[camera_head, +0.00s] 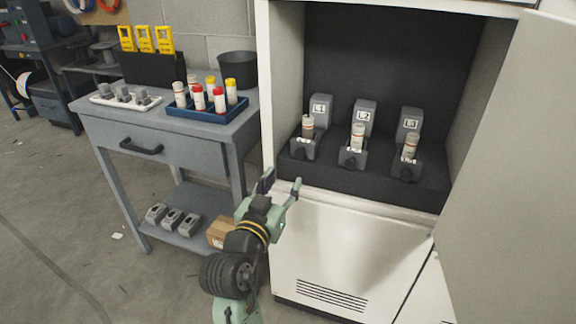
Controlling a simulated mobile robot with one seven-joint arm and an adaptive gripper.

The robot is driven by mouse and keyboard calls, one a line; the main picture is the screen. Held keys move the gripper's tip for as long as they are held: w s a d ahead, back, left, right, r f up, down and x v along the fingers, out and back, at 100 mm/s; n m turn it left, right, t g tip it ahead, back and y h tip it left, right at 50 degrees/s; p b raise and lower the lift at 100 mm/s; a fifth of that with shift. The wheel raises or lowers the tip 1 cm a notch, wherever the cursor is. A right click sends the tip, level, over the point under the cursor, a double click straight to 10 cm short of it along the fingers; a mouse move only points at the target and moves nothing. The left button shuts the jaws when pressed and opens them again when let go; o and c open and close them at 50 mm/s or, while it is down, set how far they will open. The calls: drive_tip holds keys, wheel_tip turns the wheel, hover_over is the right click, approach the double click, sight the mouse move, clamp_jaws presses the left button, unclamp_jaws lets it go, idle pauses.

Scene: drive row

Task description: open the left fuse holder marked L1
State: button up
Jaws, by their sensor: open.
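The L1 fuse holder (305,149) is the leftmost of three grey holders on a black shelf inside the white cabinet. Its upright grey block bears the label L1 (320,106). In front of that block a pale fuse with a brownish end (308,127) stands exposed in the lower grey part, which has a dark front knob. I cannot tell from this view how its front part is hinged. My gripper (282,186) is open and empty, just outside the cabinet's front edge, below and left of L1, and apart from it.
Holders L2 (352,158) and a third (406,168) stand to the right, each with a fuse showing. The cabinet door (510,160) is swung open at right. A grey workbench (180,151) at left carries a blue tray (212,116) of capped tubes.

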sight(299, 154)
drive_tip(key=p+x, duration=0.2)
drive_tip(key=x, duration=0.7)
drive_tip(key=shift+w+d+r+p, duration=0.1)
drive_tip(key=shift+w+p, duration=0.1)
drive_tip(key=shift+p, duration=0.1)
drive_tip(key=shift+w+d, duration=0.15)
drive_tip(key=shift+w, duration=0.4)
drive_tip(key=shift+c, duration=0.5)
clamp_jaws()
